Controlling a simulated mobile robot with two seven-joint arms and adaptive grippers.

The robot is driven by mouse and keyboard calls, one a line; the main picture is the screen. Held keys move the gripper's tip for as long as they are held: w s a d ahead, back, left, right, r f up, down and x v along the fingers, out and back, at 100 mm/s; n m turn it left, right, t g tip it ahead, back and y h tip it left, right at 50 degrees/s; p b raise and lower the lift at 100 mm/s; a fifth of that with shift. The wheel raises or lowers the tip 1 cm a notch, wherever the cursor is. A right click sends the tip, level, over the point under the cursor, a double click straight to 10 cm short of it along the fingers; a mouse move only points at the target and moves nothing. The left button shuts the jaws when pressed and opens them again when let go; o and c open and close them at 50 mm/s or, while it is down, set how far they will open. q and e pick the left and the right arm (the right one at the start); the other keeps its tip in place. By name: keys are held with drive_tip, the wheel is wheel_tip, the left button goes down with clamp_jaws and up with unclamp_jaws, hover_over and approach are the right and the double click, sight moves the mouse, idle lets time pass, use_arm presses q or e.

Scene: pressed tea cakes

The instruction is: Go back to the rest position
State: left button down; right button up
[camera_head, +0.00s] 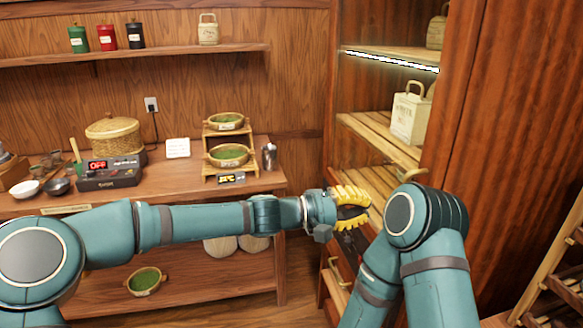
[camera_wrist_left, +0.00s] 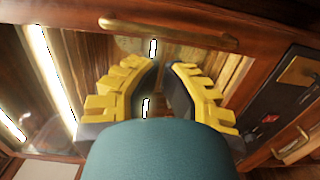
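My left arm reaches across the head view from the left. Its gripper (camera_head: 360,208) has yellow ridged fingers and is in front of the open wooden cabinet (camera_head: 378,122). In the left wrist view the two fingers of the left gripper (camera_wrist_left: 159,70) stand apart with nothing between them.
A wooden table (camera_head: 185,180) at the left holds a steamer basket (camera_head: 112,134), a heater with a display (camera_head: 109,174) and a stepped stand with green-filled baskets (camera_head: 229,155). A cream canister (camera_head: 409,115) stands in the cabinet. A wooden rack (camera_head: 552,265) is at the lower right.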

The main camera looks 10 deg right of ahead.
use_arm(q)
drive_tip(key=s+a+f+n+t+y, duration=0.1)
drive_tip(key=a+f+y, duration=0.45)
drive_tip(key=f, duration=0.85)
drive_tip(key=s+a+f+n+t+y, duration=0.1)
drive_tip(key=a+f+y, duration=0.2)
drive_tip(key=a+f, duration=0.75)
drive_tip(key=s+a+f+y, duration=0.2)
drive_tip(key=s+a+f, duration=0.4)
drive_tip(key=a+f, duration=0.3)
drive_tip(key=s+a+f+t+y, duration=0.1)
drive_tip(key=s+a+f+y, duration=0.2)
drive_tip(key=s+a+f, duration=0.3)
drive_tip(key=a+f, duration=0.2)
drive_tip(key=a, duration=0.3)
drive_tip(key=shift+s+a+f+n+y, duration=0.3)
drive_tip(key=shift+s+a+f+y, duration=0.05)
drive_tip(key=shift+s+a, duration=0.05)
